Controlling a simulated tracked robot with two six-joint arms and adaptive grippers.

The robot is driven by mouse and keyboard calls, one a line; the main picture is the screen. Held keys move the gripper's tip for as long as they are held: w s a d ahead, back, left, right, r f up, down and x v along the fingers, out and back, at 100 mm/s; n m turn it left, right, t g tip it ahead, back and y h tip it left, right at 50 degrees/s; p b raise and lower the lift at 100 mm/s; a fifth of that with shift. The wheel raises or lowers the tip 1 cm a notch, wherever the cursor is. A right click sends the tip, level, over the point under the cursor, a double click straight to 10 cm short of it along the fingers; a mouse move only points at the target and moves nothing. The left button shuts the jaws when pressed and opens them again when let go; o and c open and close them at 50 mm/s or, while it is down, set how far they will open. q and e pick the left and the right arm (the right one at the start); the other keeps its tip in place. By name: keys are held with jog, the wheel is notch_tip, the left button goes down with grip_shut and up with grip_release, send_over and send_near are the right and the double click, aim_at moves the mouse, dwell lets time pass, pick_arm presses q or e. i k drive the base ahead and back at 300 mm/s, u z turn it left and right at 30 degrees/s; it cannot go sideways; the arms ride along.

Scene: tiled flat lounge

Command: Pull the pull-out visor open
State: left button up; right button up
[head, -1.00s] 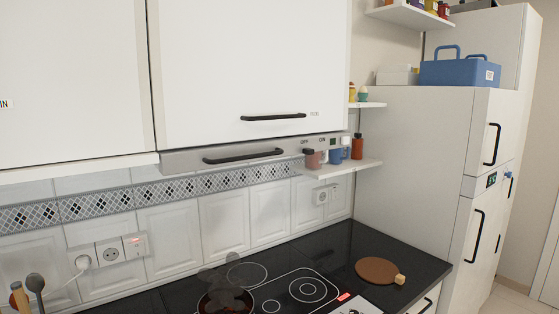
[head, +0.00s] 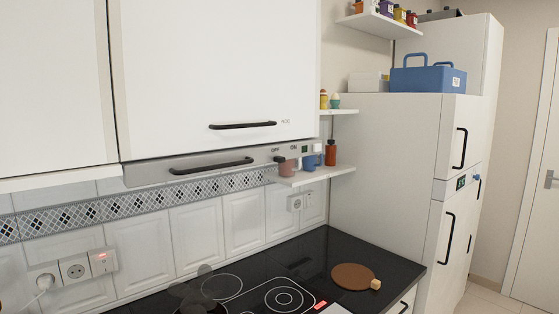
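The pull-out visor (head: 150,174) is a grey metal strip under the white wall cabinet (head: 215,70). It has a long black bar handle (head: 211,165) and OFF and ON marks with small controls at its right end. Its front looks about flush with the cabinet above, and how far it is pulled out is hard to tell. Neither of my grippers shows in the head view.
Below is a black counter with a hob (head: 283,297); a dark pan with greyish smoke is at the bottom edge. A brown round board (head: 352,277) lies right of the hob. A small shelf (head: 318,173) holding cups and a bottle is beside the visor's right end. A tall white fridge stands at right.

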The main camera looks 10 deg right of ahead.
aim_at(138, 174)
jog(key=z, duration=0.75)
jog(key=i, duration=0.2)
jog(key=u, duration=3.2)
jog(key=k, duration=0.95)
jog(key=z, duration=0.1)
jog(key=i, duration=0.25)
jog(key=z, duration=0.8)
